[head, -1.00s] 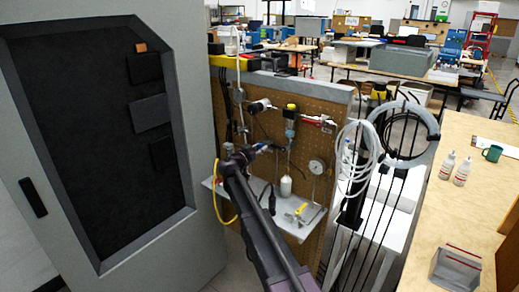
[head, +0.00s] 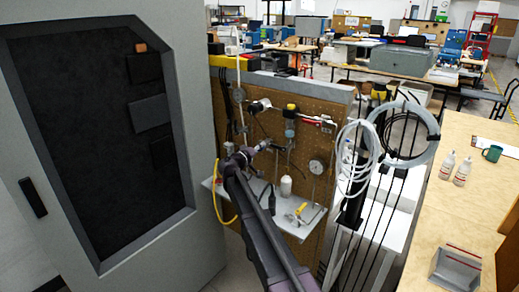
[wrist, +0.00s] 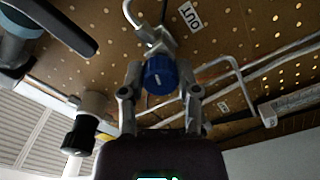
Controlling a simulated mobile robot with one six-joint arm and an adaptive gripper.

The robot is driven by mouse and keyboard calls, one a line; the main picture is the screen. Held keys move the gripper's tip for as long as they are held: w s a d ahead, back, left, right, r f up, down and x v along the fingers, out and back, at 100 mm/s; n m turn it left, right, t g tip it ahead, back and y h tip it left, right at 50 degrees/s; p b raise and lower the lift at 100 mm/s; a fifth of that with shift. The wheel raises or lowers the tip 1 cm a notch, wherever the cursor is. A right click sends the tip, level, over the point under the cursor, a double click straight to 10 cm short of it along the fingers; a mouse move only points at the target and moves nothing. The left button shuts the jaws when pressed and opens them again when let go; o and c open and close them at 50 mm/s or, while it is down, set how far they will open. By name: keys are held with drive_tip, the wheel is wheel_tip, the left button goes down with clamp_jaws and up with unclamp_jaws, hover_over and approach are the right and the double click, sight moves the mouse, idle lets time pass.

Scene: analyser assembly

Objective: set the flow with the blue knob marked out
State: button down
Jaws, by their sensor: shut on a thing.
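The blue knob (wrist: 160,76) sits in the middle of the wrist view, on a metal fitting on the brown pegboard. My gripper (wrist: 160,92) has one finger on each side of the knob and is shut on it. A white label reading OUT (wrist: 190,16) is on the board beside the knob's fitting. In the head view my gripper (head: 262,147) reaches the pegboard (head: 264,92); the knob cannot be made out there.
A black knob (wrist: 79,136) on a fitting is left of my gripper. A bent metal tube (wrist: 240,75) runs close on the right.

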drive_tip(key=shift+w+n, duration=0.1)
drive_tip(key=shift+n, duration=0.6)
drive_tip(key=shift+c, duration=1.7)
unclamp_jaws()
drive_tip(key=v, duration=1.2)
